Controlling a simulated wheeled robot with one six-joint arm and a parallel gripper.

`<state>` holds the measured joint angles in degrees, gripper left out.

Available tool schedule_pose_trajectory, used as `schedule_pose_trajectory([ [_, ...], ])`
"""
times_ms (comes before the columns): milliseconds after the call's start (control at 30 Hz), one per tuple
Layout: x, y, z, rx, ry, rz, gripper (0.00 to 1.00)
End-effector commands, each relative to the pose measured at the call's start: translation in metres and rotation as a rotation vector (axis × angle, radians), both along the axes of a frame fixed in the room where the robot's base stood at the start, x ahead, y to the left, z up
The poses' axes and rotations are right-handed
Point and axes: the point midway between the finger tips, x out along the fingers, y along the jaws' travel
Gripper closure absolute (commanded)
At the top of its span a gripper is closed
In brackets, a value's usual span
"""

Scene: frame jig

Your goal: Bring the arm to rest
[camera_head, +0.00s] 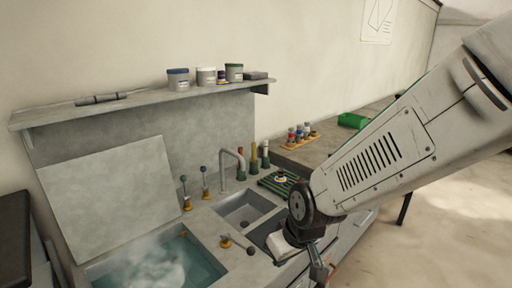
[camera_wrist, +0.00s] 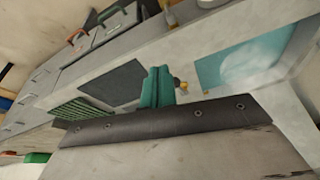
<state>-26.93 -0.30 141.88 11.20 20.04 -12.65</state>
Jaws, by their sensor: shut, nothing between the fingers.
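My arm reaches in from the right in the head view, and its wrist end hangs over the right part of the sink counter. In the wrist view my gripper (camera_wrist: 158,86) shows as two teal fingers pressed together, with nothing between them. It appears in front of the grey counter, between a dark basin (camera_wrist: 112,83) and a water-filled tank (camera_wrist: 225,65). In the head view the wrist and arm hide part of the counter's right side, and the fingertips are hard to make out.
The head view shows the water tank (camera_head: 130,272), a small sink (camera_head: 243,209) with a tap (camera_head: 240,158), and upright-handled tools behind it. A shelf (camera_head: 150,97) holds several jars. A green object (camera_head: 352,120) and a bottle rack (camera_head: 300,138) stand on the back bench. Open floor lies right.

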Motion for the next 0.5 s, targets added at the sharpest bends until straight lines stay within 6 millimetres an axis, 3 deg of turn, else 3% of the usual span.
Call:
schedule_pose_trajectory([
  [167, -0.043, -0.035, 0.021, -0.061, 0.166, -0.047, 1.00],
  [500, -0.124, -0.137, 0.102, -0.141, 0.314, -0.285, 1.00],
])
